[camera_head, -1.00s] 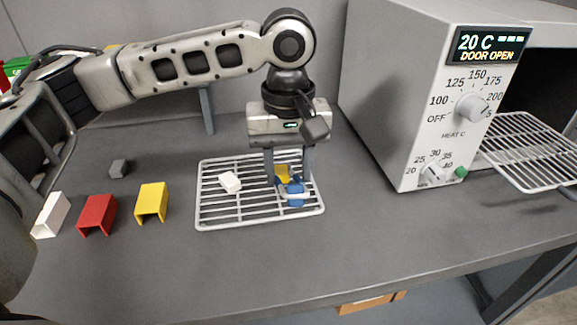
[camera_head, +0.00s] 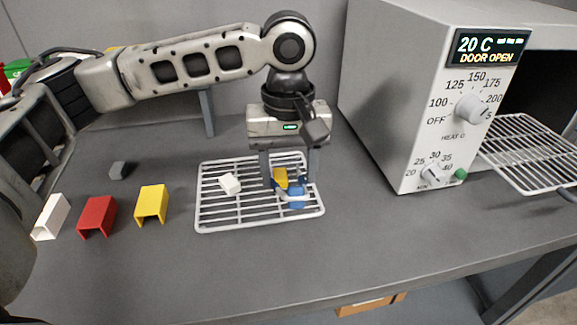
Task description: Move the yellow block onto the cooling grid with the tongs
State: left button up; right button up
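My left gripper (camera_head: 289,172) is over the cooling grid (camera_head: 214,228), pointing down, with its two fingers spread apart. The yellow block (camera_head: 281,177) is at the grid between the fingers, partly hidden. The blue tongs (camera_head: 296,196), with a pale curved part, are low between and in front of the fingers, close to the yellow block. I cannot tell whether the tongs touch the block or the fingers. A white block (camera_head: 230,183) lies on the left half of the grid. My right gripper is not in view.
White (camera_head: 51,217), red (camera_head: 97,216) and yellow (camera_head: 151,205) channel pieces stand on the table at left. A small grey block (camera_head: 118,169) lies behind them. The oven (camera_head: 410,100) reads "DOOR OPEN", its rack (camera_head: 530,150) sticking out at right. The front table area is clear.

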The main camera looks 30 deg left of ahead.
pick_arm(q)
notch_tip(320, 180, up, 8)
jog(key=p, duration=0.6)
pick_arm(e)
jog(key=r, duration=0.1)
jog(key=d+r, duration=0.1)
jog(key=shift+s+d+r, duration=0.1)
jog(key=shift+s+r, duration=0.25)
pick_arm(q)
jog(key=shift+c, duration=0.9)
jog(key=shift+s, duration=0.1)
